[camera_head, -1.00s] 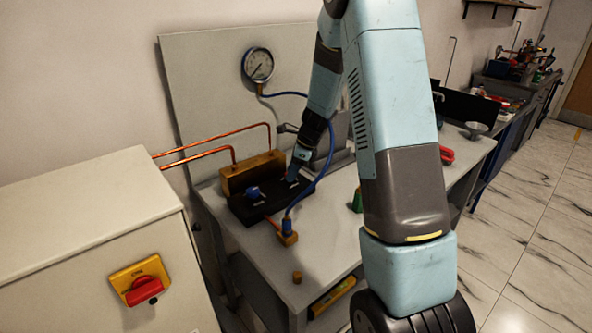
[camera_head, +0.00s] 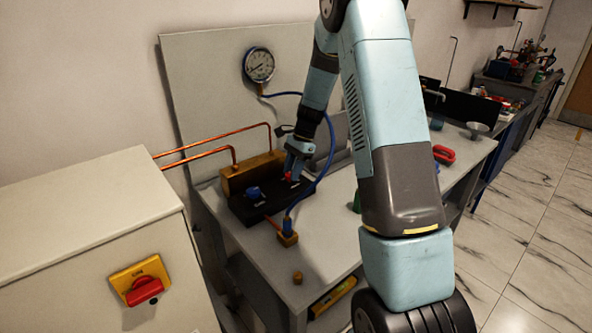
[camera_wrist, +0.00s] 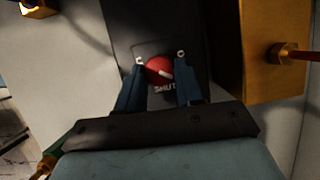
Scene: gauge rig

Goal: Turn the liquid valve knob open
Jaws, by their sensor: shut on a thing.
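A red round knob (camera_wrist: 157,68) sits on the dark valve block, with the word SHUT printed beside it in the wrist view. Its white pointer mark slants toward the lower right. My gripper (camera_wrist: 160,60) has one finger on each side of the knob and is shut on it. In the head view, the red knob (camera_head: 288,176) shows just below my gripper (camera_head: 294,172). A blue knob (camera_head: 253,192) stands on the same dark block (camera_head: 242,209), to the left and apart from my gripper. I cannot read any label naming the liquid valve.
A brass block (camera_head: 240,180) with copper pipes lies behind the dark block. A blue hose (camera_head: 323,170) loops from the round gauge (camera_head: 259,65) to a brass fitting (camera_head: 288,238) in front. A cabinet with a red switch (camera_head: 144,291) stands at left.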

